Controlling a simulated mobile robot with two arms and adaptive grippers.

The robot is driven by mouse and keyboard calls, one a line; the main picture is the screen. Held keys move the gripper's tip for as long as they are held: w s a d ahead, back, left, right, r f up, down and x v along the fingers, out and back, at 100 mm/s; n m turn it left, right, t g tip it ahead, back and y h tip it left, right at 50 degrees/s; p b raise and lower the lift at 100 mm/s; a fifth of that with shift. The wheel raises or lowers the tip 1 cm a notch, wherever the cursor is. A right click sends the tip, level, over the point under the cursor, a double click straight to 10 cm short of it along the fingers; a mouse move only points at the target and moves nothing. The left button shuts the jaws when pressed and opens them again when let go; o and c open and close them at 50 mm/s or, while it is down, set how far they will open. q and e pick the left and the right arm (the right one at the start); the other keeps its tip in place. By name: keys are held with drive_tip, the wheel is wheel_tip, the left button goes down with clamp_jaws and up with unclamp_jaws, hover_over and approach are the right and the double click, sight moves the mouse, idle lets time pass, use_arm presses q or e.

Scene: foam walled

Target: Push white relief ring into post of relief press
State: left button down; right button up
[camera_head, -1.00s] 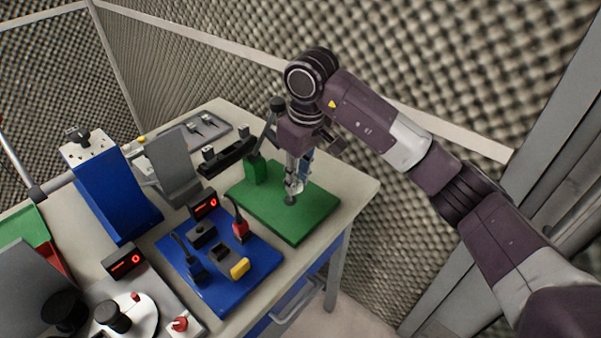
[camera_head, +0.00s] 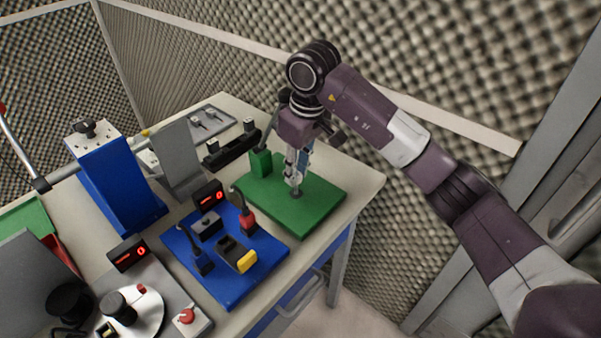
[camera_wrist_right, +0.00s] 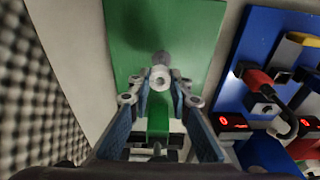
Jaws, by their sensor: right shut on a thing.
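The relief press has a green base plate (camera_head: 320,206) near the table's right corner, with a green block (camera_head: 260,163) at its back. My right gripper (camera_head: 292,172) points down over the plate, its fingers close together. In the right wrist view, a white ring (camera_wrist_right: 160,78) sits at the fingertips of my right gripper (camera_wrist_right: 161,90), which is shut on it. A grey round piece (camera_wrist_right: 162,58), perhaps the post's foot, shows just beyond the ring. I cannot tell whether the ring is around the post or only above it. My left gripper is not in view.
A blue board (camera_head: 225,275) with tools and a red-digit display (camera_head: 209,194) lies left of the green plate. A black bar (camera_head: 230,150) stands behind. A blue stand (camera_head: 115,180) is farther left. Foam walls rise close behind the table.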

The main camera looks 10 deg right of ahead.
sight(297, 182)
drive_tip(key=shift+a, duration=0.2)
drive_tip(key=shift+s+d+f, duration=0.1)
drive_tip(key=shift+d+f, duration=0.1)
drive_tip(key=shift+f, duration=0.1)
drive_tip(key=shift+d, duration=0.15)
idle(0.3)
drive_tip(key=shift+b, duration=0.5)
idle(0.4)
drive_tip(key=shift+f+b, duration=1.25)
drive_tip(key=shift+f, duration=0.1)
